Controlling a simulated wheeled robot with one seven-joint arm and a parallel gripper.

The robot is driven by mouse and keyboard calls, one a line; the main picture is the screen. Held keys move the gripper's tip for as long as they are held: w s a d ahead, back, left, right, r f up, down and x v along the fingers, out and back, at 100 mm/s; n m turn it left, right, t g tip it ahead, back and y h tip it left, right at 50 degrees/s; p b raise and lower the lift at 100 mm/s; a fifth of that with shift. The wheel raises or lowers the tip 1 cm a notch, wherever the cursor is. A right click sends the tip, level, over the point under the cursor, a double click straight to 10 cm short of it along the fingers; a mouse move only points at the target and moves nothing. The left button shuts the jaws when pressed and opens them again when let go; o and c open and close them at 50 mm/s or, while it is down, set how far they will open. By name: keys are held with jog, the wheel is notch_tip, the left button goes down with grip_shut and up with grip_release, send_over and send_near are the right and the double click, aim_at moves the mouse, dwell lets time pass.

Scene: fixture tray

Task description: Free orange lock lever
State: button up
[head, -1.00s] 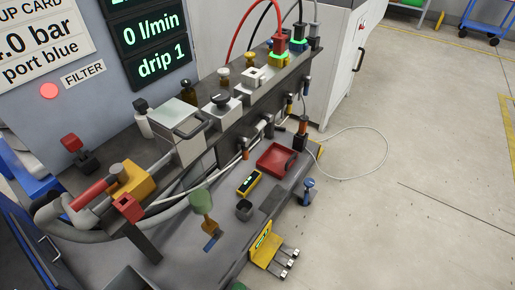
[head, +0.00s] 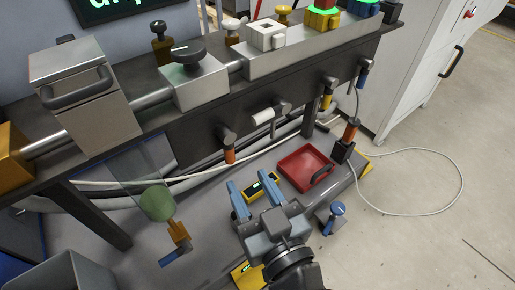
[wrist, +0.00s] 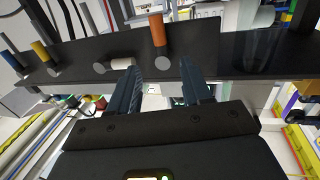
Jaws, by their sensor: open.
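The orange lock lever (head: 229,151) hangs down from a dark pivot on the front face of the black rail. In the wrist view the orange lever (wrist: 158,30) points up the picture, with its round grey end between the two fingertips in the image. My gripper (head: 252,180) is open and empty, below and a little right of the lever in the head view. A gap shows between them there. In the wrist view both blue fingers of my gripper (wrist: 160,68) are spread apart; I cannot tell their depth from the lever.
A white lever (head: 262,117), a yellow lever (head: 327,97) and a blue lever (head: 361,77) sit along the same rail. Hoses run behind it. A red tray (head: 302,163) and a yellow device (head: 262,187) lie on the bench below. A green paddle (head: 157,203) stands left.

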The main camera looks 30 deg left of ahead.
aim_at(230, 149)
jog(key=shift+p+x, duration=0.7)
jog(key=shift+x, duration=3.55)
jog(key=shift+s, duration=0.1)
jog(key=shift+c, duration=0.5)
grip_shut()
